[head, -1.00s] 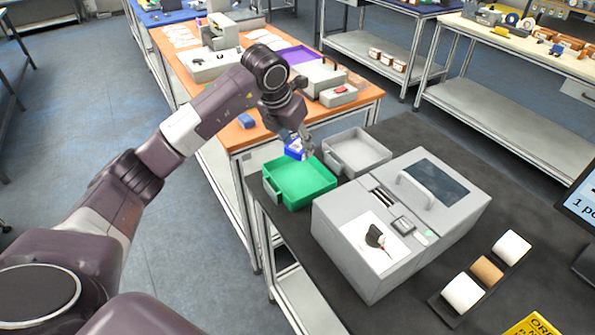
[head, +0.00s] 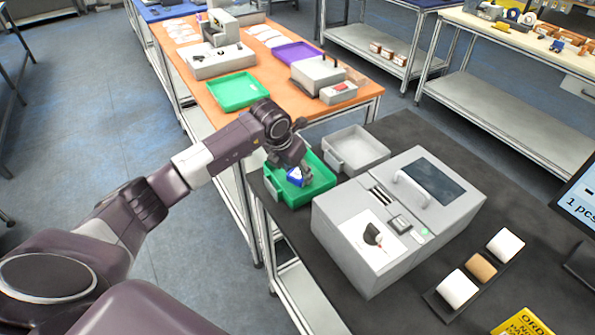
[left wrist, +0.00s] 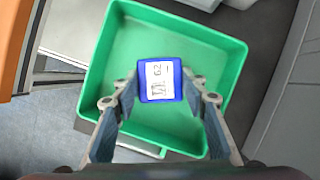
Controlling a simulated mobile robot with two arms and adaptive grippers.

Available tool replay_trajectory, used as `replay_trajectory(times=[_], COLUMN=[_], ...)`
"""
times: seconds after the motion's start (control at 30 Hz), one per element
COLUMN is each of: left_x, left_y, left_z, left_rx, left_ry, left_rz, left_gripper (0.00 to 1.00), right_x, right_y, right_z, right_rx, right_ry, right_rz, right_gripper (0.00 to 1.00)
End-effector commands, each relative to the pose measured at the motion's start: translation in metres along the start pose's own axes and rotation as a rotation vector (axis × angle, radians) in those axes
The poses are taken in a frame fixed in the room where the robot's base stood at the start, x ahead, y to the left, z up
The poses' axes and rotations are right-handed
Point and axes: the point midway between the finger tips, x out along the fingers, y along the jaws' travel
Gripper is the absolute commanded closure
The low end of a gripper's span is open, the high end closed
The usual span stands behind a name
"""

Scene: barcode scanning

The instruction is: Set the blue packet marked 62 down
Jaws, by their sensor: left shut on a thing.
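The blue packet (head: 295,177) is held in my left gripper (head: 299,173) over the green tray (head: 325,183) on the dark bench. In the left wrist view the packet (left wrist: 160,91) has a white label reading 62, facing the camera. The fingers of my left gripper (left wrist: 159,82) are shut on its two sides. The green tray (left wrist: 225,42) surrounds the packet in that view, and its floor looks otherwise empty. I cannot tell whether the packet touches the tray floor. My right gripper is not in view.
A grey tray (head: 378,162) stands right of the green one, and a grey machine (head: 365,275) in front. Label rolls (head: 458,289) lie farther right. An orange-topped table (head: 345,107) behind holds another green tray (head: 237,91), a purple tray (head: 290,50) and devices.

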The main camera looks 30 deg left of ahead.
Motion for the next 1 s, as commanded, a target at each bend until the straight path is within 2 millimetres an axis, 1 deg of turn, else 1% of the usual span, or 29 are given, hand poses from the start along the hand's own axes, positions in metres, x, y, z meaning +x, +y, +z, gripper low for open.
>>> replay_trajectory(times=[0.07,0.1,0.23,0.5,0.57,0.63,0.77,1.0], left_x=[0.003,0.002,0.001,0.001,-0.002,-0.006,-0.027,-0.079], left_y=[0.000,0.000,0.000,0.000,0.000,0.001,0.002,0.001], left_z=[-0.001,-0.001,-0.001,0.000,0.001,0.001,0.001,0.001], left_rx=[0.000,0.000,0.000,0.000,0.000,0.000,0.001,0.001], left_ry=[-0.001,0.000,0.000,0.000,0.000,-0.002,-0.006,-0.006], left_rz=[0.000,0.000,0.000,0.000,0.000,0.001,0.002,0.002], left_gripper=[0.89,0.57,0.43,0.43,0.43,0.43,0.43,0.43], right_x=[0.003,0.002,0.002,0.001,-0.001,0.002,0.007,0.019], right_y=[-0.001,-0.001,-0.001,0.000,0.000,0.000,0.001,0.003], right_z=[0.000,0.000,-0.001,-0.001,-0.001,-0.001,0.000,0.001], right_rx=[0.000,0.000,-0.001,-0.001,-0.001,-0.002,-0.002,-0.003], right_ry=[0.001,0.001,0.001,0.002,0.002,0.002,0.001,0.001], right_rz=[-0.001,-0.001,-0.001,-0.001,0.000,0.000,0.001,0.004], right_gripper=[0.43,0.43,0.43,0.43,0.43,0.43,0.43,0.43])
